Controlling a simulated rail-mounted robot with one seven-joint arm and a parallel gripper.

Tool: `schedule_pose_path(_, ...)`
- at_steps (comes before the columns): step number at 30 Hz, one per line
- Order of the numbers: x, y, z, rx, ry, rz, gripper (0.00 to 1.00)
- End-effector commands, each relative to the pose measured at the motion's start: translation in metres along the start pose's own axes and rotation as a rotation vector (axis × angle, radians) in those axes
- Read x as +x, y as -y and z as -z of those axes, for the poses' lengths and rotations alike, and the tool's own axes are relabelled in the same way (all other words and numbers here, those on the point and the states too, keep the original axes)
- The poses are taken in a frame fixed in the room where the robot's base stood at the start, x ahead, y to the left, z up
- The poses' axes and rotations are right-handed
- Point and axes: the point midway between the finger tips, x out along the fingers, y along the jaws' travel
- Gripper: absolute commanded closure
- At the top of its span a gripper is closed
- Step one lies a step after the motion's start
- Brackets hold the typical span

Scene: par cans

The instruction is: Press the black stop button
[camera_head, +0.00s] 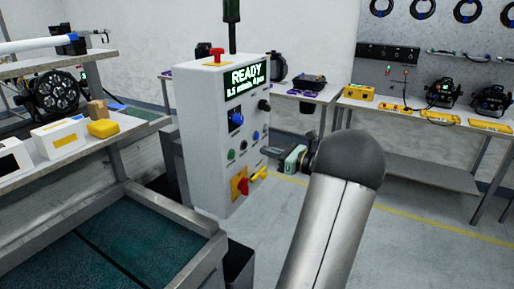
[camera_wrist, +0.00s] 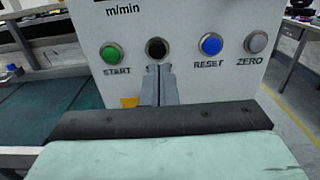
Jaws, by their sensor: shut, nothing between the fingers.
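The black stop button (camera_wrist: 156,48) is a round dark button on the light grey control box (camera_head: 208,130). In the wrist view it sits between the green START button (camera_wrist: 116,53) and the blue RESET button (camera_wrist: 211,44). My gripper (camera_wrist: 158,68) is shut and empty, with its fingertips just below the black button in the picture. I cannot tell whether they touch the panel. In the head view my gripper (camera_head: 266,152) points at the box's button face from the right. The stop button's label is hidden behind the fingers.
A grey ZERO button (camera_wrist: 256,41) is right of RESET. The box also has a lit READY display (camera_head: 246,80), a red top button (camera_head: 217,52) and a red-yellow switch (camera_head: 240,185). A metal-framed bench (camera_head: 130,215) is at left. Open floor lies right of the box.

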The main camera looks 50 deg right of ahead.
Motion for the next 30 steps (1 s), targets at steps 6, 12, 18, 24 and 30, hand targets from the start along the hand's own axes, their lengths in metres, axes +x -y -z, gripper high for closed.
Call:
schedule_pose_path(6,-0.050,0.001,0.002,-0.001,-0.002,0.004,1.00)
schedule_pose_path(12,-0.075,0.001,0.002,0.000,-0.001,0.003,1.00)
schedule_pose_path(18,-0.081,0.002,0.001,0.001,-0.002,0.003,1.00)
schedule_pose_path(24,-0.081,0.002,0.001,0.001,-0.002,0.003,1.00)
schedule_pose_path(30,-0.081,0.002,0.001,0.001,-0.002,0.003,1.00)
